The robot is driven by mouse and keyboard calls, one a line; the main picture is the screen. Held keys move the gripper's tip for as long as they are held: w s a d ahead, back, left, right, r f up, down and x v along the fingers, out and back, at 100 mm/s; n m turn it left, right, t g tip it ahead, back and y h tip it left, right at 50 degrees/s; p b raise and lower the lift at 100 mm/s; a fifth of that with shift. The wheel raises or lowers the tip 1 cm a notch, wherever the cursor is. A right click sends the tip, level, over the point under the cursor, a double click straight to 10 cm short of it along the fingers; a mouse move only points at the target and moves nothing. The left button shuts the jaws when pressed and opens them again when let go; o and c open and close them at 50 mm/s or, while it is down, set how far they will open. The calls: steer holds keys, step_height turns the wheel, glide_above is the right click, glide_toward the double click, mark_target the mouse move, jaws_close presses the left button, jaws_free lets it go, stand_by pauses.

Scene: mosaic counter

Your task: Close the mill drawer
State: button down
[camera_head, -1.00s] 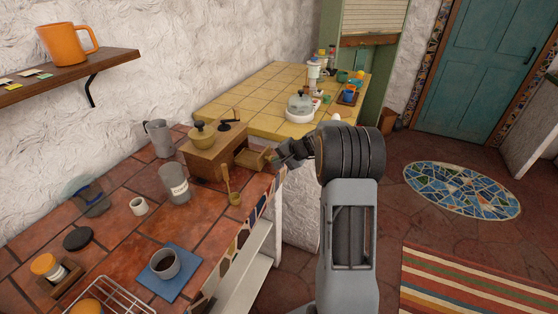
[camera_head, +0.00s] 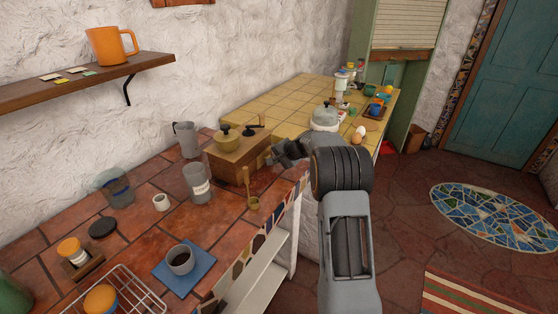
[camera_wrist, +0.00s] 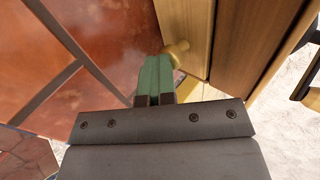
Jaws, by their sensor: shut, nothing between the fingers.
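The mill (camera_head: 228,163) is a wooden box with a brass bowl and a dark crank on top, standing on the tiled counter. Its drawer front (camera_wrist: 184,22), pale wood with a round brass knob (camera_wrist: 178,48), shows in the wrist view close against the darker mill body (camera_wrist: 235,45). Any remaining gap is hard to judge. My gripper (camera_head: 280,152) is at the mill's right side and hides the drawer in the head view. Its green fingertips (camera_wrist: 155,78) are shut and empty, beside the knob; contact is unclear.
The yellow-tiled counter (camera_head: 280,100) behind holds a glass-domed dish (camera_head: 325,116) and eggs (camera_head: 359,134). The counter's front edge is close to my arm.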

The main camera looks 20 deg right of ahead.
steer(key=shift+a, duration=0.2)
steer(key=shift+s+d+f+b, duration=0.15)
steer(key=shift+d+b, duration=0.05)
steer(key=shift+b, duration=0.25)
steer(key=shift+s+d+f+b, duration=0.1)
steer(key=shift+s+d+b, duration=0.8)
steer(key=shift+s, duration=0.3)
steer(key=v, duration=1.1)
steer(key=s+a+f+n+g+h, duration=0.1)
steer(key=s+a+f+g, duration=0.15)
steer(key=s, duration=0.25)
steer(key=s+a+f+n+g+h, duration=0.1)
steer(key=s+f, duration=0.2)
steer(key=s, duration=0.2)
steer(key=s+a+r+n+h+p, duration=0.1)
steer(key=s+a+r+n+p, duration=0.1)
steer(key=s+a, duration=0.4)
steer(key=s+a+r+n+h+p, duration=0.2)
steer(key=s+a+r+n, duration=0.2)
steer(key=s, duration=0.8)
steer(key=a+n, duration=0.2)
steer(key=a, duration=0.1)
steer(key=shift+s+n+g+h, duration=0.3)
steer(key=shift+s+n+g, duration=0.05)
steer(key=shift+s+n, duration=0.05)
